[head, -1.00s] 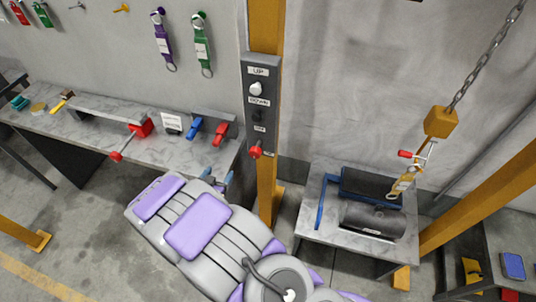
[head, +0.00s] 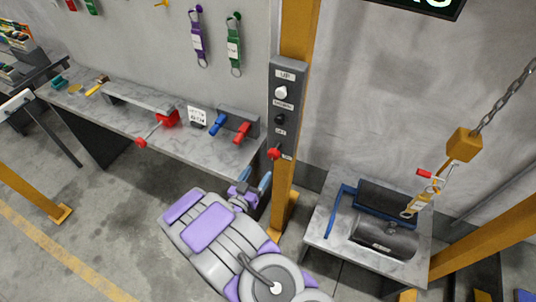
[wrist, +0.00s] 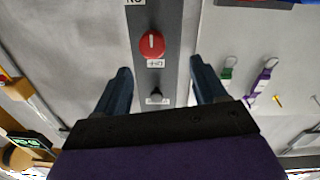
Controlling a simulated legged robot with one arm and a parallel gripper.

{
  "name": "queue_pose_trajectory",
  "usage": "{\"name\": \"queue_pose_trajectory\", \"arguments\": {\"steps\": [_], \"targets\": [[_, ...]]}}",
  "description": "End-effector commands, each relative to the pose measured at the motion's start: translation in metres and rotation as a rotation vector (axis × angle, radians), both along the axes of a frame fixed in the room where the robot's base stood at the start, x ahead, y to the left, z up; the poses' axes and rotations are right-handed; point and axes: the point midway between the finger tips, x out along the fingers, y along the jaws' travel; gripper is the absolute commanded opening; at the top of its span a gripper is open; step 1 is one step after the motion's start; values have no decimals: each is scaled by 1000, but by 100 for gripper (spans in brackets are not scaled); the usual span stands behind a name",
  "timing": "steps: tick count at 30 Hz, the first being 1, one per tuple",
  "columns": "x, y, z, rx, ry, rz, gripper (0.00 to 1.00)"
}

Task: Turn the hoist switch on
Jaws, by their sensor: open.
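The hoist switch (head: 274,153) is a red knob low on a grey control panel (head: 287,103), which is fixed to a yellow post. In the wrist view the red knob (wrist: 152,44) shows upside down, with a pale mark across its face and small labels above and below it. My gripper (head: 257,185) has blue fingers and is below and slightly left of the knob in the head view. In the wrist view my gripper (wrist: 160,82) is open and empty. Its fingers lie on either side of the panel, and the knob is beyond their tips, apparently untouched.
A white button (head: 281,93) and a dark button (head: 280,119) sit above the knob. A grey workbench (head: 150,135) with red and blue handles runs along the wall at left. At right, a dark cylinder (head: 385,238) lies on a low table (head: 322,217) under a chain hoist (head: 464,145).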

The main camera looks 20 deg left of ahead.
Motion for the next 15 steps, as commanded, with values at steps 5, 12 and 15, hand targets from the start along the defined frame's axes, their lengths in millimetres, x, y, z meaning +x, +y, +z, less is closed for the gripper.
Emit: {"name": "queue_pose_trajectory", "arguments": {"steps": [5,12,15], "targets": [[33,-8,1,2,-1,-6,71],[73,-1,-4,-9,-1,-4,71],[89,0,-3,-7,-2,-4,71]]}}
